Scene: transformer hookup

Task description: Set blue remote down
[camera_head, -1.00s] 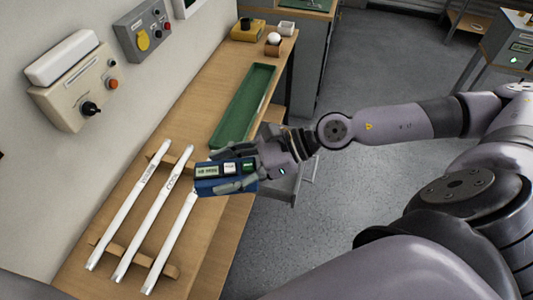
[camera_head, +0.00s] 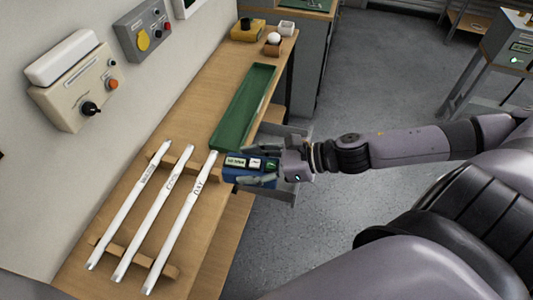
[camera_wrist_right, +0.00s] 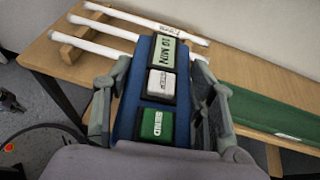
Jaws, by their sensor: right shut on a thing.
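The blue remote (camera_head: 250,178) is a blue block with a "10 MIN" display, a white button and a green "SEND" button. My right gripper (camera_head: 268,168) is shut on it. In the head view it is at the bench's front edge, below the near end of the green tray. In the right wrist view the remote (camera_wrist_right: 150,95) lies between the two fingers (camera_wrist_right: 155,110), display end away from me. Whether its underside touches the bench is hidden. My left gripper is not in view.
Several white labelled rods (camera_head: 165,215) lie on wooden supports (camera_head: 135,258) on the bench (camera_head: 200,120). The long green tray (camera_head: 243,108) is empty. Wall boxes (camera_head: 75,88) hang at left.

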